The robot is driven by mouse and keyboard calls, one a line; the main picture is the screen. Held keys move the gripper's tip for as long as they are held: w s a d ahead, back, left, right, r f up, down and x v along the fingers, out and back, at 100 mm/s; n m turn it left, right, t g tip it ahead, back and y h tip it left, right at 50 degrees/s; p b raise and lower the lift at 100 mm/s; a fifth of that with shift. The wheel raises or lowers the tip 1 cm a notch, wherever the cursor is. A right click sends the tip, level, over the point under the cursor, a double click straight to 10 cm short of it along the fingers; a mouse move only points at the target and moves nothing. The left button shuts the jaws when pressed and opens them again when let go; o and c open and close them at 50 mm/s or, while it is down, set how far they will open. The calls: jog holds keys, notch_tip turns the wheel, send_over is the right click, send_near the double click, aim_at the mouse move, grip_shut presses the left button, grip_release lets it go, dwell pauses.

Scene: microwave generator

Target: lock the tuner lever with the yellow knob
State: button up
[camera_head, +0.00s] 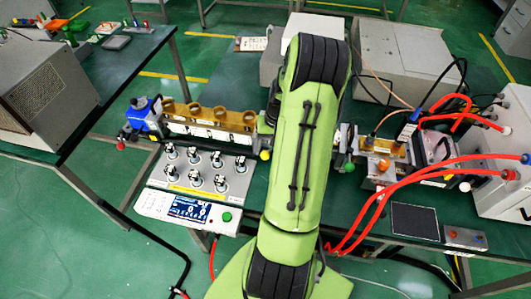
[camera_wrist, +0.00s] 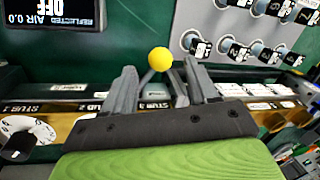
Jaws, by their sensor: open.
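The yellow knob (camera_wrist: 159,58) is a round ball in the upper middle of the wrist view. It also shows in the head view (camera_head: 265,155), just left of my green arm. My gripper (camera_wrist: 160,82) is open, its two grey fingers pointing toward the knob. The knob appears between and just past the fingertips, with nothing visibly held. I cannot tell whether a finger touches it. The lever's stem is mostly hidden between the fingers. In the head view my arm hides my gripper.
A grey panel (camera_head: 203,174) with several numbered switches stands near the tuner, with a display box (camera_head: 187,209) in front. Red hoses (camera_head: 400,188) and metal fittings lie right of my arm. A white dial (camera_wrist: 27,130) is at left in the wrist view.

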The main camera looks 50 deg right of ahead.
aim_at(265, 152)
jog(key=f, duration=0.3)
jog(key=shift+w+a+f, duration=0.15)
jog(key=shift+w+a, duration=0.1)
jog(key=shift+w, duration=0.05)
jog(key=shift+c, duration=0.3)
grip_shut()
